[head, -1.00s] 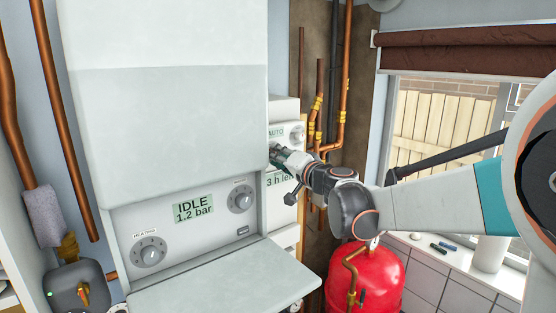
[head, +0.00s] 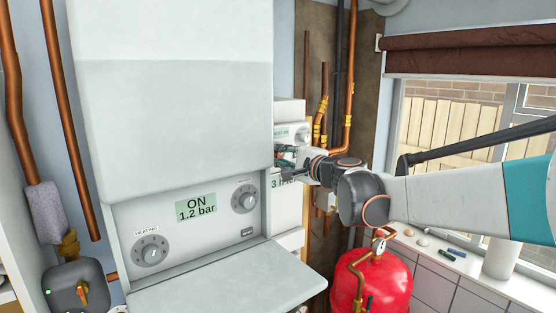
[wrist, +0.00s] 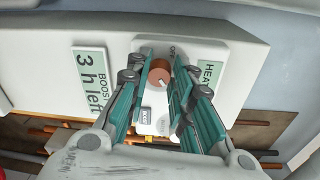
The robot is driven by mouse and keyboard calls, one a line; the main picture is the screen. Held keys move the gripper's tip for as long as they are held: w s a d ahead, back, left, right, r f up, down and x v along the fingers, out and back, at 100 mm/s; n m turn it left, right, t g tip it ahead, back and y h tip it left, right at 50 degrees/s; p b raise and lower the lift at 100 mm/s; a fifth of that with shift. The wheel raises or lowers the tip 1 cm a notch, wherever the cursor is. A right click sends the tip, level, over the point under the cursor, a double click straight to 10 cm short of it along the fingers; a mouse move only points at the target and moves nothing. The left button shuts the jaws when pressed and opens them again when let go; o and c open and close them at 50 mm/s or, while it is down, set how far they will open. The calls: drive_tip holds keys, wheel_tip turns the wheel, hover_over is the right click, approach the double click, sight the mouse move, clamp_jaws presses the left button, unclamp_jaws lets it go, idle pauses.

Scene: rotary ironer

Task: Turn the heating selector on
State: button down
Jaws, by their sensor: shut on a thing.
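The selector is a copper-coloured round knob (wrist: 159,74) on a white control box (wrist: 225,50), with part of an "OFF" mark above it. My gripper (wrist: 162,60) has one teal finger on each side of the knob and is shut on it. A green label beginning "HEAT" (wrist: 208,77) is to the right, and a "3 h left" display (wrist: 90,77) to the left. In the head view my gripper (head: 284,157) reaches the box beside the boiler; the knob is hidden there. The boiler display (head: 196,207) reads "ON 1.2 bar".
The white boiler (head: 170,120) has a "HEATING" dial (head: 151,251), a second dial (head: 244,198) and an open lower flap (head: 225,285). Copper pipes (head: 349,80) run behind my wrist. A red vessel (head: 375,285) stands below my arm.

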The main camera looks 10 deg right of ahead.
drive_tip(key=shift+m, duration=0.6)
drive_tip(key=c, duration=1.4)
unclamp_jaws()
drive_tip(key=v, duration=0.7)
drive_tip(key=shift+s, duration=0.35)
drive_tip(key=shift+d, duration=0.15)
